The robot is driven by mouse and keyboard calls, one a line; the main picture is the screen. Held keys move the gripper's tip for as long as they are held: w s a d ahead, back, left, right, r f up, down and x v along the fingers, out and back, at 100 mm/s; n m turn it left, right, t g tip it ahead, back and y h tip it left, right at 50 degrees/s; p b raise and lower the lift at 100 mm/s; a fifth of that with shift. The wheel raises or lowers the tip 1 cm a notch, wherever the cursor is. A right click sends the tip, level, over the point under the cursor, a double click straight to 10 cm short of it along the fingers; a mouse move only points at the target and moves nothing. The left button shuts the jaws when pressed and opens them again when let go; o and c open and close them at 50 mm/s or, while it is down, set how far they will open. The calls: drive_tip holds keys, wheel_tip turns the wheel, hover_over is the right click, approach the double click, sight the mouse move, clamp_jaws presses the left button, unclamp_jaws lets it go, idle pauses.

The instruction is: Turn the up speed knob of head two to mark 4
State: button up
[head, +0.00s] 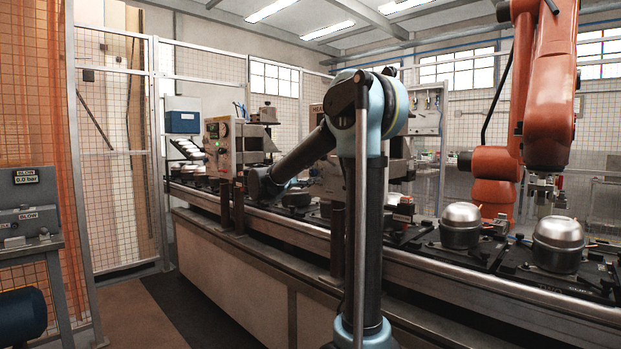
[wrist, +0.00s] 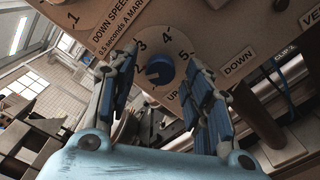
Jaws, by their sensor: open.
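The blue knob (wrist: 160,70) shows in the wrist view on a beige panel (wrist: 210,35), with the numbers 3, 4 and 5 around its upper side. A partly covered label starting "UP" stands just below it. Where the knob's pointer stands is too small to tell surely. My gripper (wrist: 161,60) is open, its blue-padded fingers one on each side of the knob with a visible gap; I cannot tell whether either touches it. In the head view my arm hides the gripper, the knob and most of the head whose sign begins "HEA" (head: 316,107).
The panel also carries a "DOWN SPEED" label with a 1 and a "DOWN" label. A conveyor (head: 460,275) with several metal compressors (head: 460,226) runs past. Another head box (head: 222,143) stands left of my arm. An orange robot arm (head: 553,85) is at right.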

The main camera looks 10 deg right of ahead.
drive_tip(key=shift+w+d, duration=0.3)
drive_tip(key=shift+d, duration=0.2)
drive_tip(key=c, duration=1.1)
